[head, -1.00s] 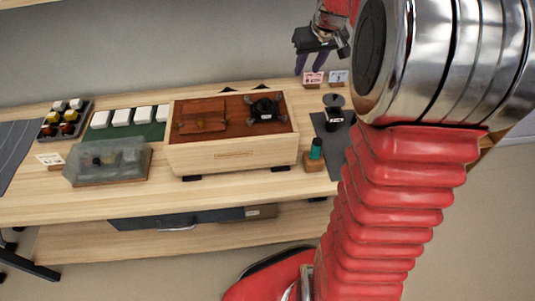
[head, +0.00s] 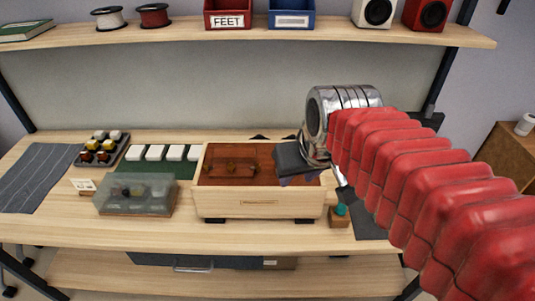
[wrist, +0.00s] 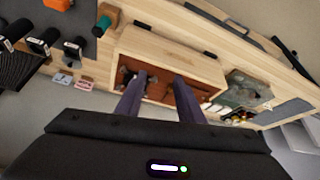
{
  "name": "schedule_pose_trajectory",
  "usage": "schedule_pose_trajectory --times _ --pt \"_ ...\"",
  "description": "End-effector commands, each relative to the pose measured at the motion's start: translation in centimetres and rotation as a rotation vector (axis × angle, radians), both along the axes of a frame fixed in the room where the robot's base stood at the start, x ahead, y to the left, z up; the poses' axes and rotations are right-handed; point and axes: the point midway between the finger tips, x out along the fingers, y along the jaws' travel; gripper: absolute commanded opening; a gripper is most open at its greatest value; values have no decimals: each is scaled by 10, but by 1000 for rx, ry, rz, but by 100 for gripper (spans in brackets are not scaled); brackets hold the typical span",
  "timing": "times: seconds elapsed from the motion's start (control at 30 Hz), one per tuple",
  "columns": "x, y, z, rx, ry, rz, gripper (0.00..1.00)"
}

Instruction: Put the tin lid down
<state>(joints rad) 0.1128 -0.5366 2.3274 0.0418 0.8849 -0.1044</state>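I cannot pick out the tin lid in either view. My gripper (head: 300,181) hangs over the right part of the open wooden box (head: 258,208) in the head view and hides that part of its inside. In the wrist view, the two purple fingers of my gripper (wrist: 160,78) are apart, with nothing visible between them. Beyond them lies the box (wrist: 168,48) with its reddish-brown inside. Several black cylinders with white labels (wrist: 44,38) stand at the upper left of the wrist view; I cannot tell whether any is the tin.
A clear-covered case (head: 136,196) stands left of the box. A teal-topped peg in a wooden block (head: 339,217) is close to the box's right side. White blocks (head: 155,153) line a green mat behind. A shelf (head: 250,38) with speakers and bins runs above.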

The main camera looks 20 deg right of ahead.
Motion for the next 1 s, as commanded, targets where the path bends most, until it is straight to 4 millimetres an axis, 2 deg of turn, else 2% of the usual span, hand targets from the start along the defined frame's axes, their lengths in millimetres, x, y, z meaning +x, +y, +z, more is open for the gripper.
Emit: schedule_pose_trajectory --times 0.03,0.2,0.33,0.47,1.0 --pt "-12 7 -2 0 -7 9 34" --pt "-45 23 -14 3 -19 23 34" --pt "-60 29 -22 4 -24 29 34" --pt "-65 31 -25 6 -25 29 34" --pt "-64 31 -25 6 -24 29 34"
